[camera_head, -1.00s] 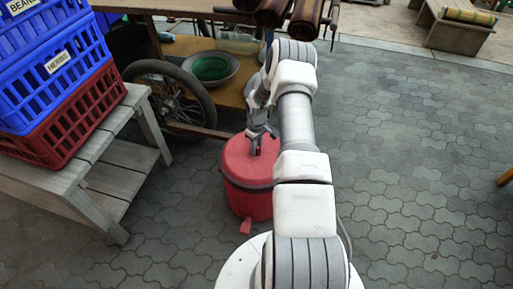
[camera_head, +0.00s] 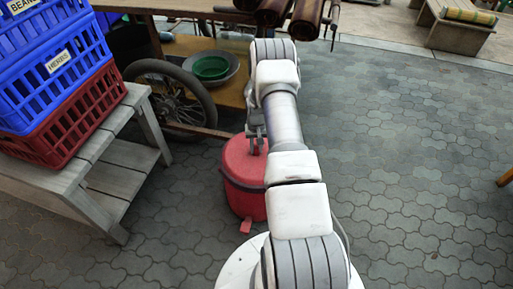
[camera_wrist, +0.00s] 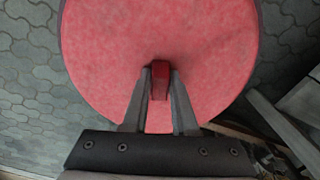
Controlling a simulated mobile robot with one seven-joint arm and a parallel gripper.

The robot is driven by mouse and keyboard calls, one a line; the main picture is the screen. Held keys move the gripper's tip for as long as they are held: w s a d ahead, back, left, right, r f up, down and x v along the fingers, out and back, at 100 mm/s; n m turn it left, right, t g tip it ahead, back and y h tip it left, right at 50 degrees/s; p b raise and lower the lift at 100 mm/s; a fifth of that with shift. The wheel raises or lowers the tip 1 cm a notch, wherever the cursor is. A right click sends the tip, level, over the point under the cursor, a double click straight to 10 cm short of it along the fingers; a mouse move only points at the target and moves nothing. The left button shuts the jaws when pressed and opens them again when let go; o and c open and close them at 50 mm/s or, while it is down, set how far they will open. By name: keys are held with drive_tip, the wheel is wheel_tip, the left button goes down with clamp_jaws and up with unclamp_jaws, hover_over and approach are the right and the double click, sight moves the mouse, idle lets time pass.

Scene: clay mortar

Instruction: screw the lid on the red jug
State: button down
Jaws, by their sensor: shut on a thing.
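The red jug (camera_head: 243,201) stands upright on the paving, with a small red piece sticking out low at its front. The round red lid (camera_head: 234,160) covers its top, partly hidden behind my arm. In the wrist view the lid (camera_wrist: 205,45) fills the upper middle, with a darker red knob (camera_wrist: 160,76) at its centre. My gripper (camera_head: 257,150) points down at the lid. Its fingers (camera_wrist: 160,88) are shut on the knob, one on each side. I cannot see how tightly the lid sits on the jug.
A grey wooden stand (camera_head: 128,157) at the left carries blue crates (camera_head: 60,75) over a red crate (camera_head: 75,125). A spoked wheel (camera_head: 172,100) and a green bowl (camera_head: 209,68) are behind the jug. The paving at the right (camera_head: 420,180) is clear.

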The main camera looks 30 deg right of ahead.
drive_tip(key=m, duration=0.5)
drive_tip(key=shift+s+d, duration=0.1)
drive_tip(key=shift+d, duration=0.15)
drive_tip(key=m, duration=0.5)
drive_tip(key=shift+s+f+m, duration=0.1)
drive_tip(key=shift+f+m, duration=0.05)
drive_tip(key=shift+m, duration=0.15)
drive_tip(key=c, duration=0.6)
unclamp_jaws()
drive_tip(key=shift+a, duration=0.1)
drive_tip(key=shift+r+p, duration=0.3)
drive_tip(key=shift+r, duration=0.2)
drive_tip(key=shift+w+a+r+p, duration=0.1)
drive_tip(key=shift+r+p, duration=0.9)
drive_tip(key=shift+r, duration=0.8)
drive_tip(key=shift+w+r+p, duration=0.1)
drive_tip(key=shift+r+p, duration=0.9)
drive_tip(key=shift+r, duration=0.8)
